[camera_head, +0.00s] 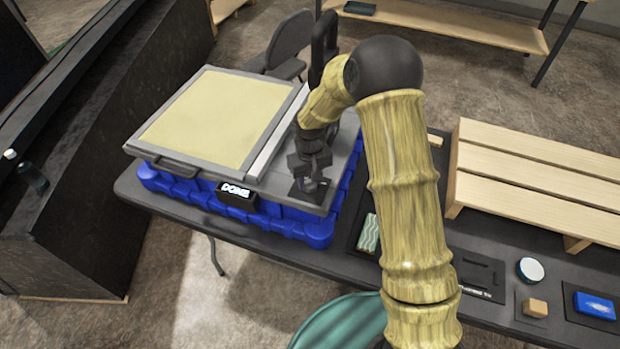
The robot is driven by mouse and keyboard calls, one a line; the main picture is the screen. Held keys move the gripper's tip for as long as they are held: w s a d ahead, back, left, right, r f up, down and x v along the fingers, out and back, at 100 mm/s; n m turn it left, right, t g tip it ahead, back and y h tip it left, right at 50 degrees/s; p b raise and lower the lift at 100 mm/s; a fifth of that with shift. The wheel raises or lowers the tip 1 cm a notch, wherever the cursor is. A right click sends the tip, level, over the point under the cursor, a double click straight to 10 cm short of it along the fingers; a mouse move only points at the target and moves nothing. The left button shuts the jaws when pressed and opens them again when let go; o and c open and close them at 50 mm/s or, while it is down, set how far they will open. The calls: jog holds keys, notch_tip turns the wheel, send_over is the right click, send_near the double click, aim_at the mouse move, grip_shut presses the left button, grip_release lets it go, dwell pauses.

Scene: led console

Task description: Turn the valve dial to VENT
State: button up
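The console (165,151) has a blue ribbed base, a grey top and a large cream panel on its left part. A small black display (236,193) on its front edge shows white letters that look like "DONE". My gripper (311,180) points down over the right front corner of the console top, at a small dark plate (300,195). A small greyish part shows there between or beside the fingers; I cannot tell whether it is the valve dial. The dial's pointer and any VENT mark are hidden or too small to read. Whether the fingers are closed or touching is unclear.
The console stands on a dark table (145,193). Right of it are a slatted wooden rack (540,170), a green striped block (368,233), a white-topped round item (530,269), a wooden cube (535,307) and a blue block (594,305). A green round seat (335,325) is in front.

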jog(key=shift+n, duration=0.4)
jog(key=shift+c, duration=0.5)
jog(key=n, duration=0.3)
jog(key=n+p, duration=0.1)
jog(key=n, duration=0.4)
jog(key=shift+r+n, duration=0.1)
jog(key=shift+n, duration=0.3)
jog(key=n+p, duration=0.1)
jog(key=n, duration=0.3)
jog(key=shift+p, duration=0.35)
jog(key=shift+n+p, duration=0.6)
jog(key=shift+n, duration=1.6)
jog(key=o, duration=1)
